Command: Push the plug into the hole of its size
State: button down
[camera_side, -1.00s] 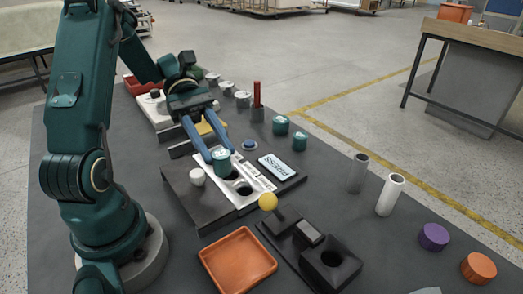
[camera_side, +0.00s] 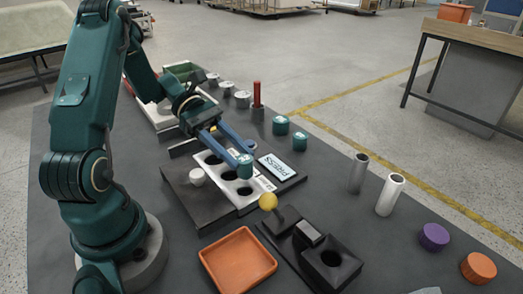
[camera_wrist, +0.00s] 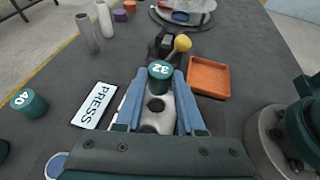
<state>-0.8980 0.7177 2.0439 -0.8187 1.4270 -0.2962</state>
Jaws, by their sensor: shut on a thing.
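My gripper (camera_side: 243,160) is shut on a green plug (camera_side: 246,168), which it holds upright between its blue fingertips. In the wrist view the plug (camera_wrist: 160,70) shows "32" on its top. The white plate (camera_side: 262,184) has a row of dark holes of different sizes and lies on a dark block. In the side view the plug hangs over the plate, just above the nearest hole (camera_side: 244,191). The gap between plug and plate is hard to judge.
A PRESS sign (camera_side: 278,167) lies right of the plate. A small white piece (camera_side: 196,177) stands on the dark block. Other green plugs (camera_side: 281,125) stand behind. A yellow-knobbed lever (camera_side: 268,201) and an orange tray (camera_side: 237,261) are in front.

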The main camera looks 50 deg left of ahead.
aim_at(237, 185)
jog(key=shift+f, duration=3.2)
jog(key=c, duration=0.8)
grip_release()
jog(key=v, duration=0.6)
jog(key=shift+a, duration=0.25)
jog(key=shift+s+a+r, duration=0.15)
jog(key=shift+a+r, duration=0.15)
jog(key=s+d+r+m+t+y, duration=0.1)
jog(key=s+d+r+m+y, duration=0.2)
jog(key=m, duration=0.7)
jog(key=s+d+r+m+t+y, duration=0.1)
jog(key=s+d+r+m+y, duration=0.3)
jog(key=d+r+m+y, duration=0.3)
jog(key=d+m+y, duration=0.2)
jog(key=m+y, duration=0.1)
jog(key=shift+r+m+t, duration=0.15)
jog(key=shift+m+t, duration=0.15)
